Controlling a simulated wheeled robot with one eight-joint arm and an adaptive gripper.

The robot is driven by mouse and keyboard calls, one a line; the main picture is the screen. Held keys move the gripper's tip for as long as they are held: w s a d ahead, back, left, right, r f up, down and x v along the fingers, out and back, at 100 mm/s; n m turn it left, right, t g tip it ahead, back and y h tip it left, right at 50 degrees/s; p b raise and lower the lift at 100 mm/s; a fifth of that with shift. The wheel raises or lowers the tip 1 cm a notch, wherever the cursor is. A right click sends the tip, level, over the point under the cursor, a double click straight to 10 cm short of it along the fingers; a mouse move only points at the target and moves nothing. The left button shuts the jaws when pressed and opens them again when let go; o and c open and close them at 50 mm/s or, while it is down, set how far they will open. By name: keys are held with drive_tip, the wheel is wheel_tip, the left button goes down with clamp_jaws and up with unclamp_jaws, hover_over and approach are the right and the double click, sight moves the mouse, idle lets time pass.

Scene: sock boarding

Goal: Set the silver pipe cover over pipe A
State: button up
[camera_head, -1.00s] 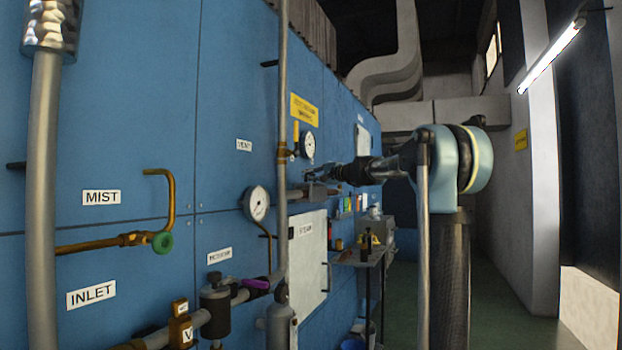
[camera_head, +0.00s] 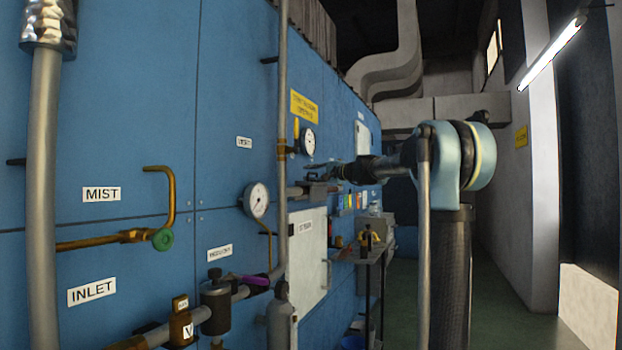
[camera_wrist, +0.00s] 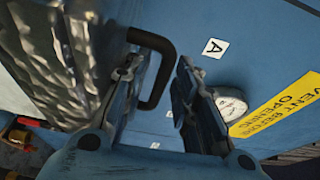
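The silver pipe cover (camera_wrist: 55,65), with a crinkled foil-like surface, fills the left of the wrist view. A black loop handle (camera_wrist: 165,65) stands beside it and appears to belong to it. My gripper (camera_wrist: 160,70) is open, with its fingers on either side of the handle bar and visible gaps. A white label "A" (camera_wrist: 215,48) is on the blue panel beyond. Pipe A itself cannot be made out for sure. In the head view my gripper (camera_head: 318,166) is small, just above a grey horizontal pipe section (camera_head: 313,188), where the cover is not clear.
A gauge (camera_wrist: 231,103) and yellow warning sign (camera_wrist: 285,105) are close to the right finger. In the head view, a vertical pipe (camera_head: 283,80) stands left of my gripper. The floor to the right is clear.

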drive_tip(key=v, duration=1.1)
drive_tip(key=s+d+f+n+g+h, duration=0.1)
drive_tip(key=s+f+n+g+h, duration=0.2)
drive_tip(key=s+f, duration=0.95)
drive_tip(key=s+d+f+n+g+h, duration=0.1)
drive_tip(key=s+f+n+g+h, duration=0.15)
drive_tip(key=s+f, duration=1)
drive_tip(key=s+d+f+g+h, duration=0.1)
drive_tip(key=s+d+f, duration=0.4)
drive_tip(key=f, duration=0.5)
drive_tip(key=s+d+f+n+g+h, duration=0.1)
drive_tip(key=s+d+f+h, duration=0.3)
drive_tip(key=s+f, duration=0.4)
drive_tip(key=s+d+f+n+g+h, duration=0.1)
drive_tip(key=s+d+f+h, duration=0.2)
drive_tip(key=s+d+f, duration=0.4)
wheel_tip(320, 180, down, 5)
drive_tip(key=shift+r+g, duration=0.15)
drive_tip(key=shift+g, duration=0.2)
drive_tip(key=shift+h, duration=0.25)
